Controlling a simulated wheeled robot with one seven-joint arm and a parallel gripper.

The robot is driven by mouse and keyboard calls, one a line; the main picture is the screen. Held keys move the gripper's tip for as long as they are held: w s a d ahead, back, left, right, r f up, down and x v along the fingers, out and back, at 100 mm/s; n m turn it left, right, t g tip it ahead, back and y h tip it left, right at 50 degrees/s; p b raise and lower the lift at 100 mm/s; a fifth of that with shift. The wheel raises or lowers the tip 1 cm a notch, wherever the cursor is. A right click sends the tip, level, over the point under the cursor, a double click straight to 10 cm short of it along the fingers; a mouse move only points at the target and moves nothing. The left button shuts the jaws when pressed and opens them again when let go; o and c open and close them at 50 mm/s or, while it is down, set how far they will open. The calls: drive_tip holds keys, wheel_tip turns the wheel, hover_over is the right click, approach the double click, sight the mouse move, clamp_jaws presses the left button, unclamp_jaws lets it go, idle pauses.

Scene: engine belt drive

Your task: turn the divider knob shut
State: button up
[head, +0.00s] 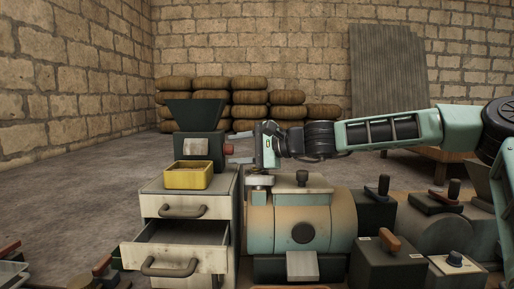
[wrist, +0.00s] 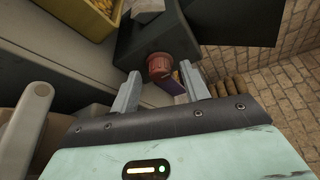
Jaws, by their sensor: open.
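The red divider knob (head: 229,149) sticks out from the right side of a dark hopper box (head: 187,148) standing on a white drawer cabinet. In the wrist view the knob (wrist: 159,63) is a ribbed red cylinder, with a small purple piece (wrist: 173,85) beside it. My gripper (head: 235,149) points left at the knob with its fingers spread. In the wrist view the gripper (wrist: 159,72) has one fingertip on each side of the knob, at or just short of it. I see no finger touching it.
A yellow bin (head: 188,178) sits in front of the hopper box on the cabinet (head: 147,205). A tan and teal drum machine (head: 303,222) stands below my gripper. Stacked sacks (head: 268,97) line the back wall.

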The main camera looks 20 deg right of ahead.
drive_tip(key=p+v, duration=0.3)
drive_tip(key=v, duration=1.4)
drive_tip(key=shift+s, duration=0.1)
